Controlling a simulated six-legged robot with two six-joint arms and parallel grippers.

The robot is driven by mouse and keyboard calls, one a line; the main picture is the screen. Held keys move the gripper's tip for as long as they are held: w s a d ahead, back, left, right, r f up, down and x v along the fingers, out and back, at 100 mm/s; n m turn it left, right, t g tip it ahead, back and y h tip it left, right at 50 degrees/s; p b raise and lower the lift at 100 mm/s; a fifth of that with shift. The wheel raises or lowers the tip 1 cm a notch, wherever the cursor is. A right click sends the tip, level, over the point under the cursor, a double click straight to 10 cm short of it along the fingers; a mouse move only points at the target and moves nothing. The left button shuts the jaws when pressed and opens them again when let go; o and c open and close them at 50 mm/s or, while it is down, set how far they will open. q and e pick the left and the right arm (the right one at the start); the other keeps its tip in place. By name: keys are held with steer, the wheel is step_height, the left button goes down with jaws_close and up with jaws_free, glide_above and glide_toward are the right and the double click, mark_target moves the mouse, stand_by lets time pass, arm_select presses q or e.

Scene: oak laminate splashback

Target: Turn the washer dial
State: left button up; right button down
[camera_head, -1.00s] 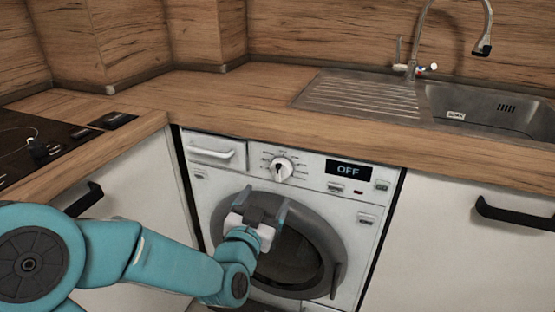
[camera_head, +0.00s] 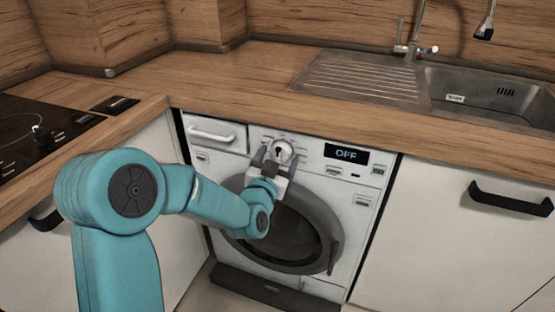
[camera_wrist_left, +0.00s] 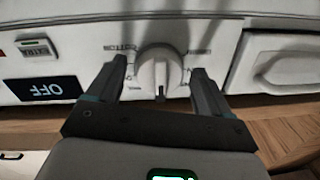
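The washer (camera_head: 347,197) stands under the counter, and its display (camera_head: 346,154) reads OFF. The white round dial (camera_head: 283,149) is on its front panel, left of the display. My left gripper (camera_head: 273,156) is in front of the dial with its fingers pointing at the panel. In the left wrist view the gripper (camera_wrist_left: 156,82) is open, one finger on either side of the dial (camera_wrist_left: 159,68). A gap shows between each finger and the dial. The display appears upside down (camera_wrist_left: 48,88) there. My right gripper is out of view.
The washer's round door (camera_head: 290,230) is shut below the dial. A detergent drawer (camera_head: 212,133) with a handle is left of the dial. The wooden counter (camera_head: 250,75) overhangs the panel. A cooktop (camera_head: 40,130) is at left and a sink (camera_head: 490,92) at right.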

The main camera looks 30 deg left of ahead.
arm_select(q)
steer(key=c, duration=0.9)
steer(key=shift+f, duration=0.1)
steer(key=shift+f+n+b, duration=0.1)
steer(key=shift+n+b, duration=0.7)
steer(key=shift+b, duration=0.25)
steer(key=shift+n+b, duration=1.1)
steer(key=shift+b, duration=0.15)
steer(key=n+b, duration=0.3)
steer(key=shift+d+n, duration=0.1)
steer(key=shift+n, duration=0.2)
steer(key=shift+r+n+b, duration=0.25)
steer(key=shift+n+b, duration=0.35)
steer(key=shift+b, duration=0.1)
